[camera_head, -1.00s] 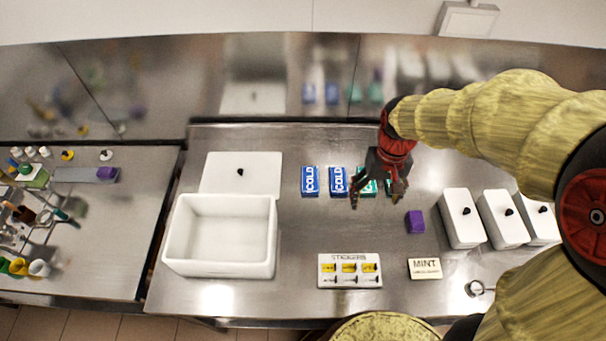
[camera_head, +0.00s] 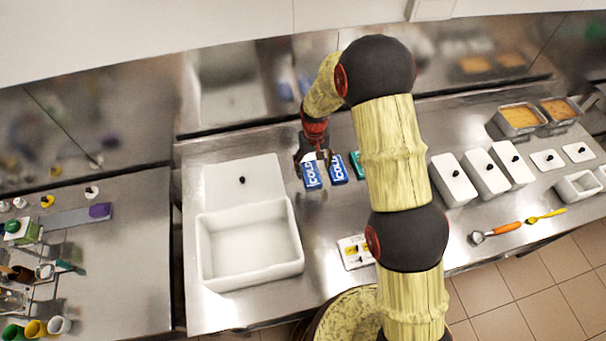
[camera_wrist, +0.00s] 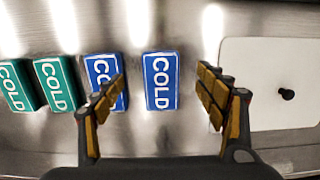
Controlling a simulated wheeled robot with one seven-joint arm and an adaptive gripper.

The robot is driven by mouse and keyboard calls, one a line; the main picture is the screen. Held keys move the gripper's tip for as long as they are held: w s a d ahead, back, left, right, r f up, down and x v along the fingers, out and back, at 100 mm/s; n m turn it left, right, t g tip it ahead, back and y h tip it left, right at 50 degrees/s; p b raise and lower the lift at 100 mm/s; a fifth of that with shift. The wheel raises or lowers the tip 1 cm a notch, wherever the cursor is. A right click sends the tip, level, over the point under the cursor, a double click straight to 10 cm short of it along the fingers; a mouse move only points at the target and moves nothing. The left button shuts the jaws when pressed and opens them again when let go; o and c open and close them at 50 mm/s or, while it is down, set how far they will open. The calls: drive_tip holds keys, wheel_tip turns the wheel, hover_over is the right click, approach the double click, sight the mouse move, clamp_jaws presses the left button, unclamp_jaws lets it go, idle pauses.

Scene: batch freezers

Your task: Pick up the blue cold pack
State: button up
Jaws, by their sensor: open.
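Two blue cold packs lie side by side on the steel table, each with white COLD lettering. In the head view the left blue pack (camera_head: 311,175) is just below my gripper (camera_head: 313,158), and the second blue pack (camera_head: 337,169) is to its right. In the wrist view one blue pack (camera_wrist: 161,80) lies between the fingers of my open gripper (camera_wrist: 165,100). The other blue pack (camera_wrist: 104,80) is partly behind the left finger. My gripper is empty. I cannot tell its exact height above the packs.
Teal cold packs (camera_wrist: 54,84) lie beside the blue ones. A white open box (camera_head: 248,278) and its white lid (camera_head: 243,184) stand to the left. White lidded tubs (camera_head: 453,181) stand to the right. My arm hides part of the table.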

sight(310, 172)
drive_tip(key=shift+w+a+r, duration=0.3)
drive_tip(key=shift+w+a, duration=0.15)
drive_tip(key=shift+w, duration=0.25)
drive_tip(key=shift+w+r+t, duration=0.1)
drive_tip(key=shift+w+t, duration=0.2)
drive_tip(key=shift+w, duration=0.05)
drive_tip(key=shift+w+f, duration=0.1)
drive_tip(key=shift+f, duration=0.1)
drive_tip(key=shift+w+f, duration=0.15)
drive_tip(key=shift+f, duration=1.1)
drive_tip(key=shift+w+f, duration=0.2)
drive_tip(key=shift+f, duration=1)
drive_tip(key=shift+w+f, duration=0.15)
drive_tip(key=shift+f, duration=1.1)
drive_tip(key=shift+d, duration=0.1)
drive_tip(key=shift+c, duration=1.2)
drive_tip(key=c, duration=1.1)
drive_tip(key=shift+c, duration=0.8)
drive_tip(key=shift+r, duration=0.1)
